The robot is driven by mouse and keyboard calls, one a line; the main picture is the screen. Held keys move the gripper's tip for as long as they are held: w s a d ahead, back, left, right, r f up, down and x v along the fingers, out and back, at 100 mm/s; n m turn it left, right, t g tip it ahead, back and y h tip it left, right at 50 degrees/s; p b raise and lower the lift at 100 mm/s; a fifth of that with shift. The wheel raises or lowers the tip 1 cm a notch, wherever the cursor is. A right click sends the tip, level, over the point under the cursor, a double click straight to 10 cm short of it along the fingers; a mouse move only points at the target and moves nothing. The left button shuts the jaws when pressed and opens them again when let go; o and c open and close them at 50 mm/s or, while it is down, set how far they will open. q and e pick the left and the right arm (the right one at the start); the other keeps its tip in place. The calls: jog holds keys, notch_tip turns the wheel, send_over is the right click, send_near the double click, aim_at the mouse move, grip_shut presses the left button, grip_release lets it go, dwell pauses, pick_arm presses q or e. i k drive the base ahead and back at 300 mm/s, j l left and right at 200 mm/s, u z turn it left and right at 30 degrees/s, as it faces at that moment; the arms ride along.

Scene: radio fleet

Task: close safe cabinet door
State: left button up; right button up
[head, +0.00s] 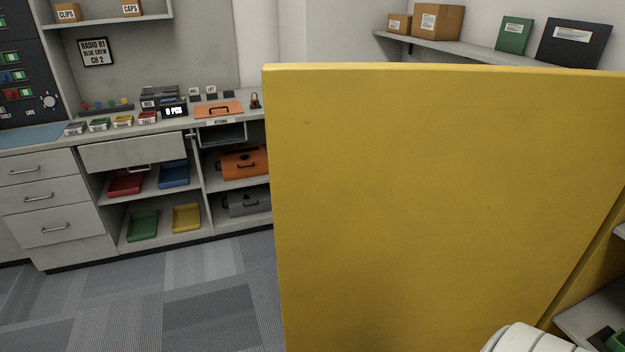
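A large yellow cabinet door (430,200) stands open and fills the middle and right of the head view. It hides part of the counter and the wall behind it. Part of the yellow cabinet body (590,262) shows at the right edge, with a grey shelf (592,310) inside. A white rounded part of my own arm shows at the bottom right, in front of the door's lower right part. Neither of my grippers is in view, so I cannot see whether either touches the door.
A grey counter (55,140) with drawers and open shelves runs along the back left. Cartons and binders stand on a wall shelf (480,50) beyond the door. The carpet (180,295) at the lower left is clear.

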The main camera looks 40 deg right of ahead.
aim_at(430, 206)
jog(key=i+j+z, duration=0.1)
jog(key=i+z, duration=0.25)
jog(key=i+j+z, duration=0.2)
jog(key=i+z, duration=0.2)
jog(key=i+j+z, duration=0.35)
jog(key=i+z, duration=0.15)
jog(key=z, duration=0.3)
jog(key=i+j+z, duration=0.1)
jog(key=z, duration=0.35)
jog(key=i+j+z, duration=0.1)
jog(key=z, duration=0.35)
jog(key=j+z, duration=0.3)
jog(key=z, duration=0.15)
jog(key=i+j+z, duration=0.15)
jog(key=z, duration=0.25)
jog(key=i+j+z, duration=0.1)
jog(key=j+z, duration=0.15)
jog(key=z, duration=0.15)
jog(key=i+j+z, duration=0.1)
jog(key=z, duration=0.35)
jog(key=j+z, duration=0.4)
